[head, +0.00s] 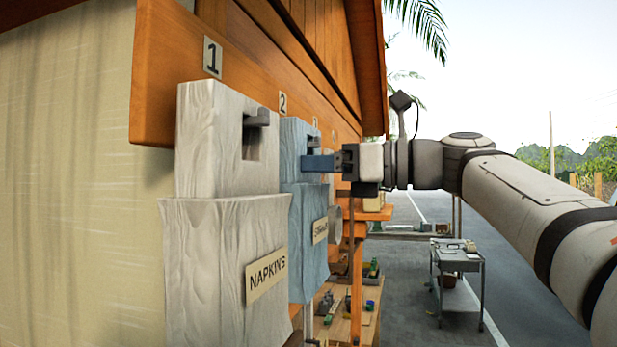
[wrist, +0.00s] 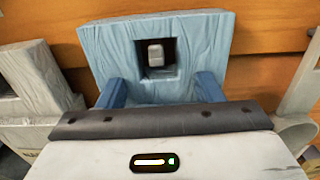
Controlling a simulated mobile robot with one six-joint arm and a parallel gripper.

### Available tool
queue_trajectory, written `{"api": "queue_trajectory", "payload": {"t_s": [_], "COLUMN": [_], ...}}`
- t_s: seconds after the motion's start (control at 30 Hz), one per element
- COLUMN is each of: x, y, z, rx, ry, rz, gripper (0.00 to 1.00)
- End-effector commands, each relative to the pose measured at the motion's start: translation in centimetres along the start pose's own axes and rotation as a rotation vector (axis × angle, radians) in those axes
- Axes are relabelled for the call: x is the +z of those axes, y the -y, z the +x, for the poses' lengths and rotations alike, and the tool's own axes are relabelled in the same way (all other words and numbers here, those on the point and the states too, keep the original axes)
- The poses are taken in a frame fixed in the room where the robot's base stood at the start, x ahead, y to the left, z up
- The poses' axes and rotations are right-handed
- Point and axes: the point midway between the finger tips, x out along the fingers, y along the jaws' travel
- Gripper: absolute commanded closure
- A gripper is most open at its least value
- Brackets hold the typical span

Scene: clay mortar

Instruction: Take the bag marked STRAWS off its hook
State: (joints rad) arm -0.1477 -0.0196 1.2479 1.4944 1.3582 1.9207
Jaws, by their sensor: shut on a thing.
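The blue STRAWS bag (head: 308,250) hangs second along the orange board, under the number 2 plate. In the wrist view the bag's upper part (wrist: 110,40) has a square hole, and the grey hook (wrist: 155,53) shows inside that hole. My gripper (head: 308,163) is at the bag's upper part, below the hole. Its blue fingers show at both sides of the bag in the wrist view (wrist: 160,92), shut on it. The bag's lower part is hidden behind my gripper in the wrist view.
A grey-white NAPKINS bag (head: 225,240) hangs close to the left on its own hook (head: 257,118). The orange board (head: 155,75) runs behind the bags. A grey cart (head: 458,262) stands on the pavement at the right. A wooden shelf with small items (head: 345,325) is below.

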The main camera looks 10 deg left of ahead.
Motion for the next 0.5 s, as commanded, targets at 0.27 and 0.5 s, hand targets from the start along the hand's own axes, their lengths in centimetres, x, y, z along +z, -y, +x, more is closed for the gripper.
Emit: {"api": "queue_trajectory", "payload": {"t_s": [0.27, 0.5], "x": [0.5, 0.4], "y": [0.1, 0.1], "z": [-1.5, -4.6], "rx": [-0.004, -0.006], "ry": [0.000, 0.001], "rz": [-0.001, -0.001], "gripper": [0.88, 0.88]}}
